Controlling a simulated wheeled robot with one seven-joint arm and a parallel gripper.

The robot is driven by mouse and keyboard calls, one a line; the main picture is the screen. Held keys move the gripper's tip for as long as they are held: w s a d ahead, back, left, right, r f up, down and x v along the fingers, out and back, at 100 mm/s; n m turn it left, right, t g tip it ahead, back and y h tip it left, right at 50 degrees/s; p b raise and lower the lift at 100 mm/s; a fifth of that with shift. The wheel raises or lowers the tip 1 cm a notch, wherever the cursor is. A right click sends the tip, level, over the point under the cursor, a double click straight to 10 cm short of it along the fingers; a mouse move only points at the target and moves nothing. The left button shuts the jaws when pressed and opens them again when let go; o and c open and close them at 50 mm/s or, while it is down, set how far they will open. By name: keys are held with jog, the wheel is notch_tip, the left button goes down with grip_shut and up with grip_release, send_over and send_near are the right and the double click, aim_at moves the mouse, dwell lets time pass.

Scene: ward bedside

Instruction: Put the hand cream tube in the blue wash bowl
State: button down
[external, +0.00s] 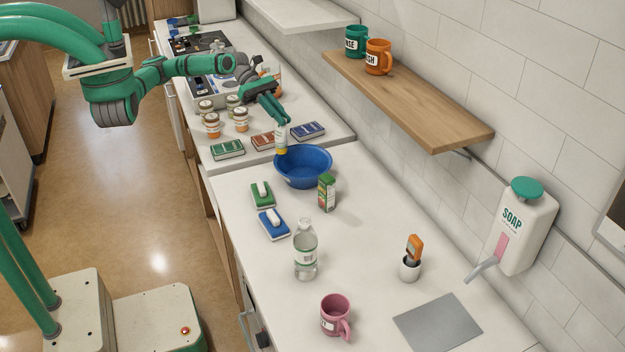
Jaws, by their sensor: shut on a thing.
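My gripper (279,118) is at the far part of the counter, pointing down. It is shut on the hand cream tube (281,136), a small pale tube with a yellow lower end, held upright. The blue wash bowl (304,172) stands on the counter just below and to the right of the tube. The tube's lower end shows at the bowl's left back rim; I cannot tell whether it is over the bowl or behind it. The part of the bowl's floor that shows looks empty.
Several boxes and jars (240,119) stand behind and left. A bottle (305,250) and pink mug (336,316) stand nearer. A wooden shelf (420,105) juts from the wall.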

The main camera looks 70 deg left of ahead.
jog(key=w+d+f, duration=0.1)
jog(key=w+f, duration=0.4)
jog(key=f, duration=0.4)
jog(key=shift+w+f, duration=0.25)
jog(key=shift+w, duration=0.15)
jog(key=c, duration=1.8)
grip_release()
jog(key=shift+f, duration=0.1)
jog(key=shift+c, duration=0.2)
jog(key=v, duration=1.2)
jog(key=shift+d, duration=0.1)
